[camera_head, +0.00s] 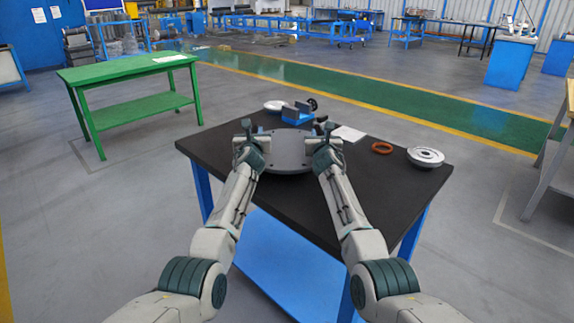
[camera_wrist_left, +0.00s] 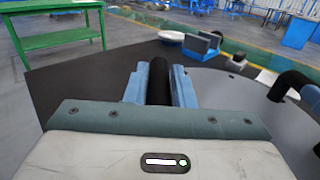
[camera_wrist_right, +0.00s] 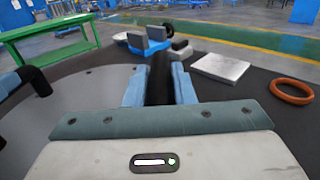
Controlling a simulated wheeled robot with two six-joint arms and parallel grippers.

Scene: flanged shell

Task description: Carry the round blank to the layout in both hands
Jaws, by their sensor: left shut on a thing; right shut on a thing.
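The round blank (camera_head: 287,152) is a wide flat grey disc at the near middle of the dark table (camera_head: 375,175), between my two grippers. It also shows at the right of the left wrist view (camera_wrist_left: 245,105) and the left of the right wrist view (camera_wrist_right: 85,105). Black grips stand at its sides. My left gripper (camera_head: 248,130) is shut on the left black grip (camera_wrist_left: 159,82). My right gripper (camera_head: 324,138) is shut on the right black grip (camera_wrist_right: 159,80). I cannot tell whether the blank touches the table. No layout marking is clearly visible.
Behind the blank are a white disc (camera_head: 275,106), a blue V-shaped block (camera_head: 297,114) and small dark parts. To the right lie a pale plate (camera_head: 349,133), an orange ring (camera_head: 382,148) and a white flanged part (camera_head: 425,157). A green table (camera_head: 125,70) stands at left.

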